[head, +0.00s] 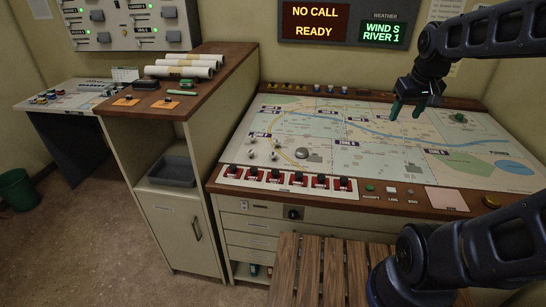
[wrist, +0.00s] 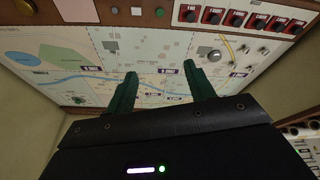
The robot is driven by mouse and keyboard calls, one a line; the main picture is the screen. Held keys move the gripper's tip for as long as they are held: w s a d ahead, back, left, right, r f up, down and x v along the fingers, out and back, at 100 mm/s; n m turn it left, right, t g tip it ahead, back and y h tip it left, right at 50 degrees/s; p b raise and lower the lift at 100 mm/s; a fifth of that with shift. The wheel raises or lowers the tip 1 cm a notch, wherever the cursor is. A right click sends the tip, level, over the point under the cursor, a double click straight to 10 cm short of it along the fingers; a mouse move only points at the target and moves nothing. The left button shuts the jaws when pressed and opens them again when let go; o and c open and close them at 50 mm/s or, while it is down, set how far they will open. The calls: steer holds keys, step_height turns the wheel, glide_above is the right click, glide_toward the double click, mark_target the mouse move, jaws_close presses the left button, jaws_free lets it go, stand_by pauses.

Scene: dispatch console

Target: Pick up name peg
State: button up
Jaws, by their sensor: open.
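I cannot tell for sure which small piece is the name peg. Small amber pegs (head: 274,86) and blue pegs (head: 330,89) stand along the back rail of the map desk. Several small silver pieces (head: 250,154) stand at the left of the map (head: 350,135), and a small green piece (head: 459,117) is at its right. My gripper (head: 406,112) hangs above the middle-right of the map, its two green fingers apart and empty. In the wrist view my gripper (wrist: 161,74) shows open over the map, with nothing between the fingertips.
Red switches (head: 298,179) and buttons (head: 391,189) line the desk's front rail. A brown-topped cabinet (head: 205,85) with paper rolls (head: 180,71) stands left. A wooden slatted seat (head: 320,270) is in front. The display (head: 314,22) hangs behind. Space above the map is mostly free.

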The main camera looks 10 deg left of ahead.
steer(key=w+a+f+n+g, duration=0.15)
steer(key=w+a+n, duration=0.25)
steer(key=w+a, duration=0.45)
steer(key=n+g, duration=0.2)
steer(key=n, duration=1)
glide_above(273, 154)
step_height(273, 154, down, 22)
steer(key=f, duration=0.5)
steer(key=shift+s+f, duration=0.1)
steer(key=shift+s, duration=0.1)
steer(key=shift+w+f, duration=0.2)
steer(key=shift+f, duration=1.15)
steer(key=shift+w+f, duration=0.15)
steer(key=shift+f, duration=1.2)
steer(key=c, duration=1)
steer(key=shift+r, duration=0.1)
steer(key=shift+c, duration=0.2)
